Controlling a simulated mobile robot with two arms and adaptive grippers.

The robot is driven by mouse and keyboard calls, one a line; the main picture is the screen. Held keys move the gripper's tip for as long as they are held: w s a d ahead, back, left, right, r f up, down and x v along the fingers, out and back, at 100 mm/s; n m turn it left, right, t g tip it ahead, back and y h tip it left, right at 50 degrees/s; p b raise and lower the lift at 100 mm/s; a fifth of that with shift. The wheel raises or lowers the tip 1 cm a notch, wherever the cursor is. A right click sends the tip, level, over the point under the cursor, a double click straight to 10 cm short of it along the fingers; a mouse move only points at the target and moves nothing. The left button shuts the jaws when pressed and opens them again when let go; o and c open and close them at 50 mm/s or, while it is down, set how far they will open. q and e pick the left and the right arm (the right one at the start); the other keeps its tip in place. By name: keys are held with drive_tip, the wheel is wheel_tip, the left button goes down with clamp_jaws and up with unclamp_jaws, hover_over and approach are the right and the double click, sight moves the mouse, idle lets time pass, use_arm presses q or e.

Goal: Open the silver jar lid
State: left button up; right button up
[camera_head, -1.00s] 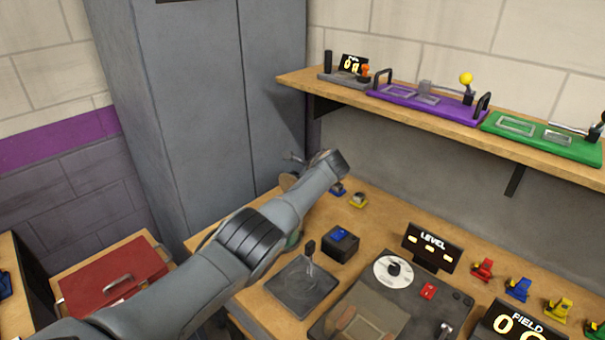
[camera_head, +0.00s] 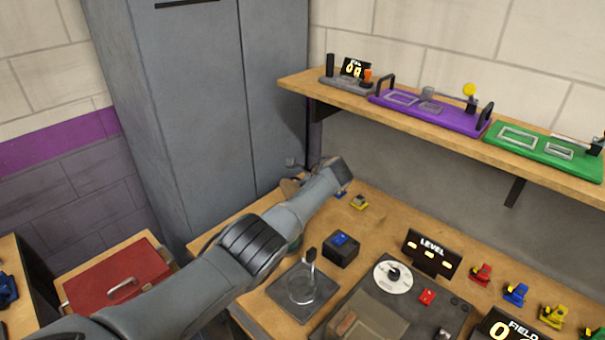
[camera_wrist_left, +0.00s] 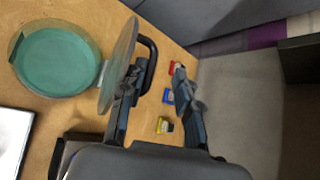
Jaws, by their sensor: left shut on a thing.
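The jar (camera_wrist_left: 57,62) shows in the left wrist view as a round glass with a teal inside, its mouth uncovered. Its lid (camera_wrist_left: 119,65) stands tilted up on edge at the jar's right side, with a black loop handle (camera_wrist_left: 151,62) on its outer face. My left gripper (camera_wrist_left: 158,108) is at the lid, one finger against the lid and handle; it is shut on the lid, though the exact contact is unclear. In the head view my left arm hides most of the jar; the left gripper (camera_head: 304,170) is mostly behind the wrist. My right gripper is not in view.
A joystick (camera_head: 309,270), a blue-topped black box (camera_head: 341,249) and a level display (camera_head: 432,253) stand on the wooden bench. A grey cabinet (camera_head: 200,110) rises behind; a shelf (camera_head: 350,92) hangs at right.

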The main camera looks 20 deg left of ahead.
use_arm(q)
drive_tip(key=s+d+r+p, duration=0.3)
drive_tip(key=d+r+p, duration=0.3)
drive_tip(key=d+r, duration=0.4)
drive_tip(key=shift+d, duration=0.2)
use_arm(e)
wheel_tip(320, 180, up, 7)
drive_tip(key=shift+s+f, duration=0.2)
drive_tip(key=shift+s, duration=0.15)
